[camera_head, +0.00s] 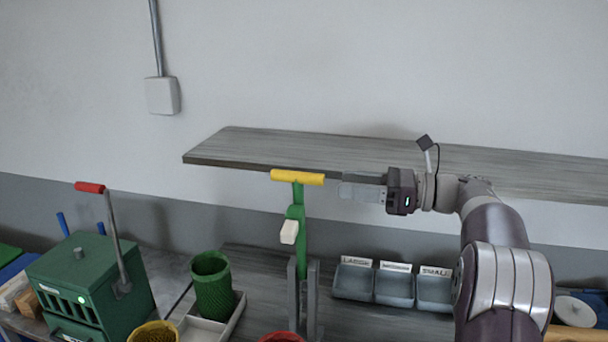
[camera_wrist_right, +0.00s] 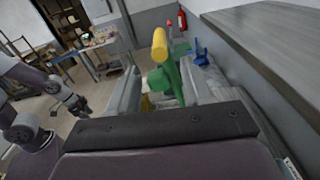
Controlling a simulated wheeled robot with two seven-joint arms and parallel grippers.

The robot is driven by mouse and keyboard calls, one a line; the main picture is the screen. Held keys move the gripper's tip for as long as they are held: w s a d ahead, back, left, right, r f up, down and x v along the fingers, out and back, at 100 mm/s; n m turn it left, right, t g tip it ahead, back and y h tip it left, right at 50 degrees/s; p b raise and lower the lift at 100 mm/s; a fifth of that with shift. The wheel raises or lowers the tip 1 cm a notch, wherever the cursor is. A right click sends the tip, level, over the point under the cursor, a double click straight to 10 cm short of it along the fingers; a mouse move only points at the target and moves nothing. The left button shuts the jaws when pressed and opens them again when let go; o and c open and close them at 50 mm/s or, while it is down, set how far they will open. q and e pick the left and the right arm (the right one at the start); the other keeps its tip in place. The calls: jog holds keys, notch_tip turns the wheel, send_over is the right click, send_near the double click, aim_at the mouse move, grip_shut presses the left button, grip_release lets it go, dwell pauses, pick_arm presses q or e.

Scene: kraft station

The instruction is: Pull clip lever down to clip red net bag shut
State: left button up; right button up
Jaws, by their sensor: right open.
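The clip lever is a green upright post (camera_head: 300,240) with a yellow crossbar handle (camera_head: 297,177) on top and a white block on its side. My right gripper (camera_head: 358,191) is open, level with the handle and just to its right. In the right wrist view the yellow handle (camera_wrist_right: 160,45) and green lever (camera_wrist_right: 165,78) show between the two spread fingers (camera_wrist_right: 165,100), apparently untouched. A red rim (camera_head: 281,337) shows at the bottom edge; I cannot tell whether it is the red net bag. My left gripper (camera_wrist_right: 76,105) shows small in the right wrist view; its jaws are unclear.
A grey shelf (camera_head: 240,146) runs along the wall close behind my right gripper. A green box with a red-handled lever (camera_head: 85,285), a green mesh cup (camera_head: 212,287) and a yellow one (camera_head: 154,332) stand left. Labelled grey bins (camera_head: 394,288) stand right of the post.

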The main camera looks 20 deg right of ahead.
aim_at(303, 179)
jog(key=p+x, duration=0.1)
jog(key=x, duration=0.2)
jog(key=p+x, duration=0.1)
jog(key=x, duration=0.2)
jog(key=p+x, duration=0.2)
jog(key=x, duration=0.1)
jog(key=shift+r, duration=0.25)
jog(key=shift+w+a+f, duration=0.15)
jog(key=shift+w+a, duration=0.15)
grip_shut()
